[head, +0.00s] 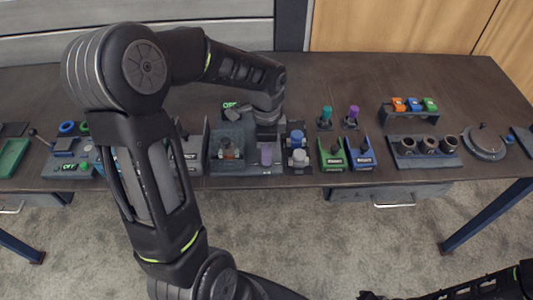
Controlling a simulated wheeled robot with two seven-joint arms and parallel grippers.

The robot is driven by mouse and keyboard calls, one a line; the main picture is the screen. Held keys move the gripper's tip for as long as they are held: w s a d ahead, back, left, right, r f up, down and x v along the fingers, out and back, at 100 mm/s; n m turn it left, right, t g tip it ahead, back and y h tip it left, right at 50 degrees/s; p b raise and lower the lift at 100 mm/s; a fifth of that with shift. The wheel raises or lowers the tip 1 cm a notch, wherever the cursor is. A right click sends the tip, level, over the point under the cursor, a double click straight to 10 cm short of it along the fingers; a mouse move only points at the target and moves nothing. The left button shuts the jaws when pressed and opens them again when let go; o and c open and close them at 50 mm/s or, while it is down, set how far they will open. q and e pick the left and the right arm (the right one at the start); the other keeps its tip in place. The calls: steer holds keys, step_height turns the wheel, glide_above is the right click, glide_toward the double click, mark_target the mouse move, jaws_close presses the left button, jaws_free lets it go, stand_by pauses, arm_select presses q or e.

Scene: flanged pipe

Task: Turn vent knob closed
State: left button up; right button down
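My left arm arches over the table, and its gripper (268,132) points down at the middle of the bench, just above a purple upright cylinder (266,155). The fingertips are too small and dark to tell whether they are open or touch anything. Just right of the gripper are a blue knob-like part (296,138) and a grey one (299,158) on a dark base. I cannot tell which part is the vent knob. My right gripper (370,296) is low at the bottom edge, away from the table, partly cut off; its opening is unclear.
The dark table (420,90) has free room at the back right. A green bin (331,153) and a blue bin (361,153) stand right of the knobs. A rack with several dark cups (429,146) and a round lid (484,143) sit further right. My arm hides part of the left side.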

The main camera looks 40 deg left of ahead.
arm_select(q)
step_height(320, 180, up, 6)
steer(key=shift+f, duration=0.1)
stand_by(0.6)
